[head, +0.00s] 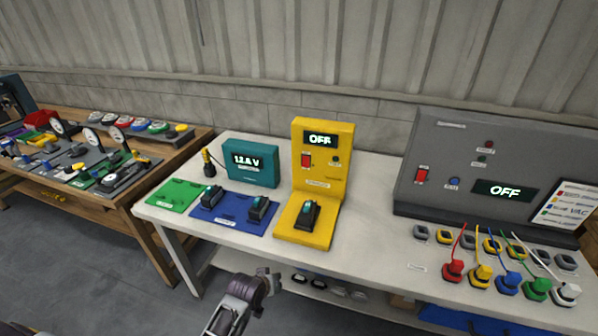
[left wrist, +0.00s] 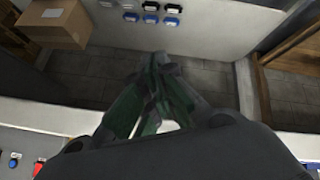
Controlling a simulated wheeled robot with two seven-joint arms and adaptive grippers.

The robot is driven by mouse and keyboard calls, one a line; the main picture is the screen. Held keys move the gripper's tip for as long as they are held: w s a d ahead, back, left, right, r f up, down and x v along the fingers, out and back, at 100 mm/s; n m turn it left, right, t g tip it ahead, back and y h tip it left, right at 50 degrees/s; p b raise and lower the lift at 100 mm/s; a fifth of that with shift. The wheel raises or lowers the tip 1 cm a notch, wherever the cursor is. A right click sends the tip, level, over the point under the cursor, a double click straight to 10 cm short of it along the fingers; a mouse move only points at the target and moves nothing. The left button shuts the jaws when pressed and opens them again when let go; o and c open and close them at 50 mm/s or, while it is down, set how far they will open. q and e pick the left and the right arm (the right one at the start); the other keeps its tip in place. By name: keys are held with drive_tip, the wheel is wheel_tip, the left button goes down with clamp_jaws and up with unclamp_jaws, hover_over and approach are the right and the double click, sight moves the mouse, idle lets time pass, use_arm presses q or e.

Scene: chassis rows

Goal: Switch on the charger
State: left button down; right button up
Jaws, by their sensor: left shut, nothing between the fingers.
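The yellow charger (head: 341,157) stands on the white bench in the head view. Its display (head: 320,139) reads OFF. A red rocker switch (head: 307,160) sits on its front at the left, with a small round green indicator or button (head: 335,162) to the right. A black battery (head: 306,214) lies on the charger's yellow base. My left gripper (left wrist: 160,64) is shut and empty in the left wrist view, over the floor and lower shelf. Part of my arm shows at the bottom of the head view, in front of the bench and well short of the charger. My right gripper is in neither view.
A teal meter (head: 262,174) reading 12.8 V stands left of the charger, behind green (head: 172,193) and blue (head: 218,227) mats; batteries lie on the blue one. A grey panel (head: 465,149) reading OFF, with its own red switch and coloured plugs, stands right. Bare bench (head: 375,210) lies between.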

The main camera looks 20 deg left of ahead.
use_arm(q)
drive_tip(key=w+r+n+t, duration=0.1)
drive_tip(key=w+r, duration=0.1)
drive_tip(key=r, duration=0.2)
drive_tip(key=w+r+n+t, duration=0.1)
drive_tip(key=w+r+n, duration=0.1)
drive_tip(key=r, duration=0.3)
drive_tip(key=w+r+n+t, duration=0.2)
drive_tip(key=w+r, duration=0.2)
drive_tip(key=shift+a+r, duration=0.2)
drive_tip(key=shift+a, duration=0.05)
drive_tip(key=w+a+r+n+t, duration=0.1)
drive_tip(key=w+r+n+t, duration=0.4)
drive_tip(key=w+r+n, duration=0.3)
wheel_tip(320, 180, up, 4)
drive_tip(key=shift+w+n+b, duration=0.3)
drive_tip(key=shift+w, duration=0.5)
drive_tip(key=shift+w, duration=0.1)
